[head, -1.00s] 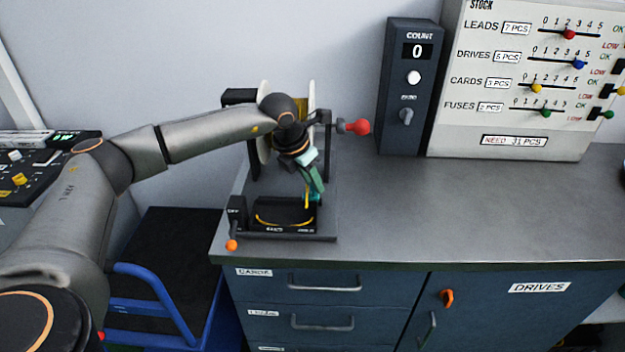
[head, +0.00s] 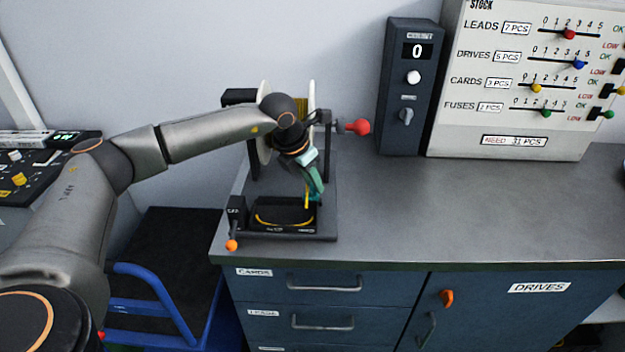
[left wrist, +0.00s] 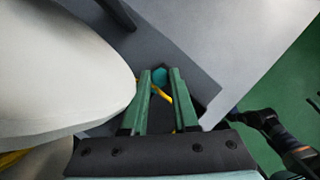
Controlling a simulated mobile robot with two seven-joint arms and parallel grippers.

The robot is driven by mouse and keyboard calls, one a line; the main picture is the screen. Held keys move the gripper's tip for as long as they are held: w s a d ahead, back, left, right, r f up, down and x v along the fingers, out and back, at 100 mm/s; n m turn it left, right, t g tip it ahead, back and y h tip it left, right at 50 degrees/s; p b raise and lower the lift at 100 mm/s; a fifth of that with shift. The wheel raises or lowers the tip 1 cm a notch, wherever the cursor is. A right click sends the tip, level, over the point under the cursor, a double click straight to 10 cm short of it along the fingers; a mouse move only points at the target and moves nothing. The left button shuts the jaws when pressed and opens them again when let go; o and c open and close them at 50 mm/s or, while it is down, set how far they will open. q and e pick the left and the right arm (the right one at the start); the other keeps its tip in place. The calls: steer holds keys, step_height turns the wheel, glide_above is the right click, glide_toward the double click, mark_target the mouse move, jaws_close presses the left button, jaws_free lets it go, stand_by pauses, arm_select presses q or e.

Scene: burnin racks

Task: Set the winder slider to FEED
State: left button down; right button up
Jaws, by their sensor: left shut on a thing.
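The winder (head: 325,222) stands at the left end of the bench, with a white-flanged spool (head: 264,135), a red crank knob (head: 358,127) and a yellow strand at its front. My left gripper (head: 317,196) reaches down over its front right part. In the left wrist view its green fingers (left wrist: 160,84) are shut on a small teal hexagonal knob (left wrist: 159,75), which I take to be the slider's knob. The slider's track and the FEED mark cannot be made out. An orange-tipped lever (head: 231,244) is at the winder's front left. My right gripper is not in view.
The bench top (head: 450,205) right of the winder is clear.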

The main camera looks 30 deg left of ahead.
arm_select(q)
steer(key=shift+s+a, duration=0.5)
steer(key=shift+a, duration=0.35)
steer(key=shift+s+a, duration=0.5)
steer(key=shift+a, duration=0.3)
steer(key=c, duration=0.7)
jaws_free()
steer(key=shift+d, duration=0.1)
steer(key=b+v, duration=0.1)
steer(key=v, duration=1.1)
steer(key=shift+s+r, duration=0.15)
steer(key=shift+r, duration=0.05)
